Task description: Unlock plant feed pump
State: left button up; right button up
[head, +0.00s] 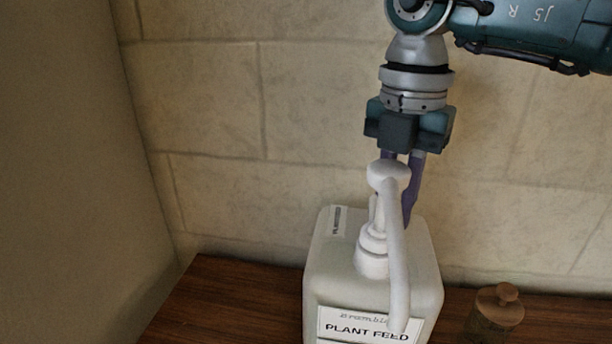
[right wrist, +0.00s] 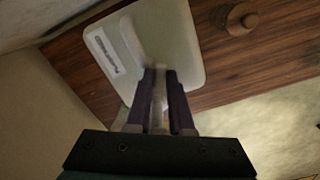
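The plant feed bottle (head: 325,265) is a white square container with a PLANT FEED label on its front. Its white pump (head: 388,176) stands up from the top, and a long spout (head: 399,270) slopes down over the front. My right gripper (head: 397,205) points down at the pump, with one dark purple finger behind and right of the pump head and the other mostly hidden. In the right wrist view, a white part of the pump (right wrist: 159,95) lies between both fingers (right wrist: 160,74). I cannot tell whether they press on it. My left gripper is not in view.
The bottle stands on a dark brown wooden surface (head: 225,300). A small container with a wooden knobbed lid (head: 500,305) stands to its right. A tiled wall (head: 300,110) is close behind, and a plain wall is at the left.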

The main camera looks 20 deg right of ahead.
grip_shut()
jog(key=n, duration=0.1)
jog(key=w+n+b, duration=0.1)
jog(key=n, duration=0.1)
jog(key=shift+a+f+b, duration=0.1)
jog(key=shift+a+b, duration=0.2)
jog(key=shift+a, duration=0.05)
jog(key=n, duration=0.2)
jog(key=shift+w+a+n, duration=0.15)
jog(key=shift+a+n, duration=0.15)
jog(key=o, duration=0.5)
grip_release()
jog(key=shift+r, duration=0.25)
notch_tip(320, 180, up, 10)
jog(key=b, duration=0.1)
jog(key=shift+f, duration=0.15)
